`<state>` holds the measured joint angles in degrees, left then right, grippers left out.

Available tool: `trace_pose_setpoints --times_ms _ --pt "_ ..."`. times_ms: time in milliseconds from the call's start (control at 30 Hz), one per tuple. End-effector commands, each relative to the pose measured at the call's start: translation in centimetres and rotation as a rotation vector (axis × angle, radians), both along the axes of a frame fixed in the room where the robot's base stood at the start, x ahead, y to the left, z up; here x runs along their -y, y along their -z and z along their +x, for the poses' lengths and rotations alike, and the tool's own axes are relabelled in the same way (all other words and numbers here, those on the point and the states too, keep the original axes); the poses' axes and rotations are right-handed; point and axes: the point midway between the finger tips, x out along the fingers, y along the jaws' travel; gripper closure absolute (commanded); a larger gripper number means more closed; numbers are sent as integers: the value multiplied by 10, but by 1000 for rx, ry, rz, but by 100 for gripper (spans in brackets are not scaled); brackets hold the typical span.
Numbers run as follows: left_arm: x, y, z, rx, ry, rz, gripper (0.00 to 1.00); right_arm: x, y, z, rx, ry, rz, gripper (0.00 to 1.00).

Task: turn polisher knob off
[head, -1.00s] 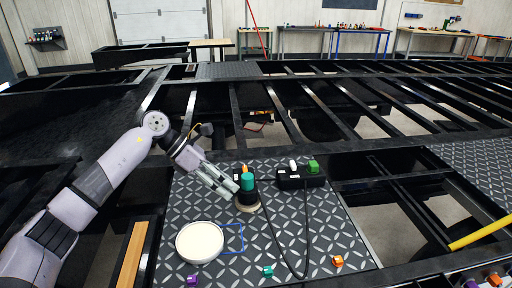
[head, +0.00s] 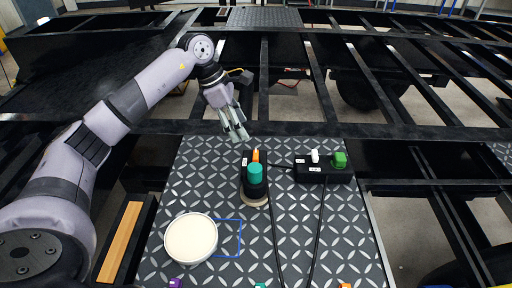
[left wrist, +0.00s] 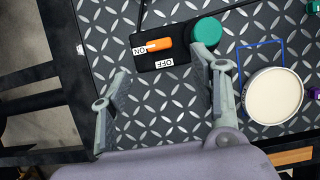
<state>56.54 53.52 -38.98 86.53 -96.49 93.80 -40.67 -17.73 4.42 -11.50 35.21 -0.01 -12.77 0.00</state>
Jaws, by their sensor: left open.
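The polisher (head: 255,182) stands on the patterned metal plate; it has a black body, a teal top and a pale round pad. Its orange knob (head: 256,155) sits on a black box at the far side. In the left wrist view the orange knob (left wrist: 158,44) lies along the ON label (left wrist: 139,50), with the OFF label (left wrist: 163,63) beside it. My left gripper (head: 238,136) is open and empty, just beyond the polisher's switch end. In the left wrist view its spread fingers (left wrist: 162,68) flank the switch box, apart from the knob. My right gripper is not in view.
A black power box (head: 323,176) with white and green pieces stands right of the polisher, with cables running forward. A round cream pad (head: 190,238) lies at the front left near a blue square outline (head: 240,238). Open black frame beams surround the plate.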

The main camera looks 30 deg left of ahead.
Motion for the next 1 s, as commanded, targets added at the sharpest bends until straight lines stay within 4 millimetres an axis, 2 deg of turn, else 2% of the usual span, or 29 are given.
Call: trace_pose_setpoints --times_ms 300,500,700,967,1000 --pt "25 63 11 -4 1 -3 43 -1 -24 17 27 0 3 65" --pt "35 91 17 -2 -1 -3 43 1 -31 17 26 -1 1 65" --pt "39 103 19 1 -1 -1 43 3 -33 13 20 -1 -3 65" --pt "39 104 19 1 0 0 43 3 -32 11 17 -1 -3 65" --pt "39 104 19 1 0 0 46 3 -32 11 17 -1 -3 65"
